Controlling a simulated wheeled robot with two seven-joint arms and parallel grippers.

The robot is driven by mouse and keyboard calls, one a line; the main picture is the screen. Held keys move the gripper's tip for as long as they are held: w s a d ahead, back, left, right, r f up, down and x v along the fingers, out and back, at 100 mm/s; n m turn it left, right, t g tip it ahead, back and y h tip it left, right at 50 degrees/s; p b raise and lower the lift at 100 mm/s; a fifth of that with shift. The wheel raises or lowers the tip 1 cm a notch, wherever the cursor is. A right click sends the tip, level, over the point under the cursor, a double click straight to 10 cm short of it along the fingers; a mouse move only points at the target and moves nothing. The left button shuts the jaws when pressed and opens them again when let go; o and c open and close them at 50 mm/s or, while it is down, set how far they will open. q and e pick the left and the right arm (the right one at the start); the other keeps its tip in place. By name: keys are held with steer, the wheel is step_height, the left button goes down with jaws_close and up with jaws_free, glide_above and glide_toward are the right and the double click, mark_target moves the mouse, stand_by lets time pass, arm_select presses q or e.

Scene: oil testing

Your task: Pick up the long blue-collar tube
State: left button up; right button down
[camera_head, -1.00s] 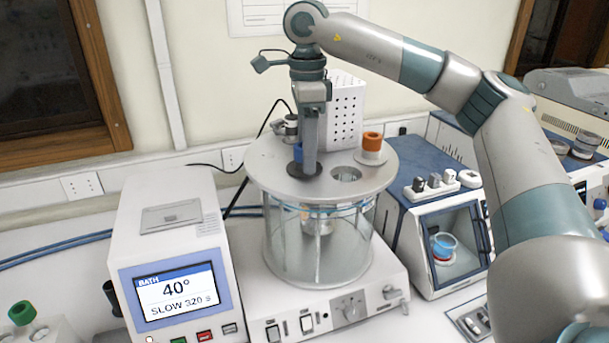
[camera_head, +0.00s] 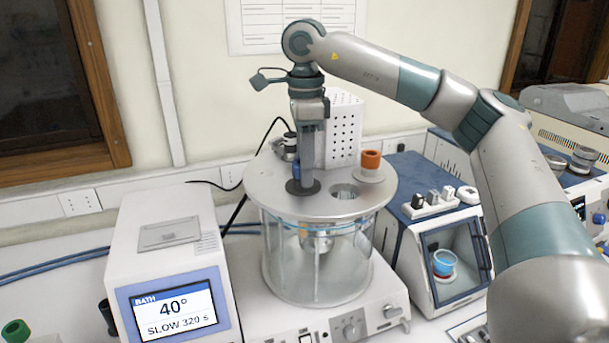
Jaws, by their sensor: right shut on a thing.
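The long blue-collar tube shows only as a blue collar (camera_head: 296,171) at the lid of the glass bath (camera_head: 262,193). A dark round flange (camera_head: 303,188) lies on the lid at its foot. My right gripper (camera_head: 306,174) points straight down at the collar and is shut on it. The fingers hide most of the collar. The tube's lower part cannot be made out clearly through the glass. My left gripper is not in view.
An orange-collar tube (camera_head: 371,160) stands in the lid to the right, beside an open hole (camera_head: 345,191). A bath controller (camera_head: 170,270) stands at left. A blue-and-white cabinet (camera_head: 445,250) stands at right. A perforated white box (camera_head: 343,125) is behind.

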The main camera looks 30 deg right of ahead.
steer(key=shift+r, duration=0.55)
step_height(320, 180, up, 27)
steer(key=p, duration=0.1)
steer(key=shift+p, duration=0.35)
steer(key=shift+f, duration=0.2)
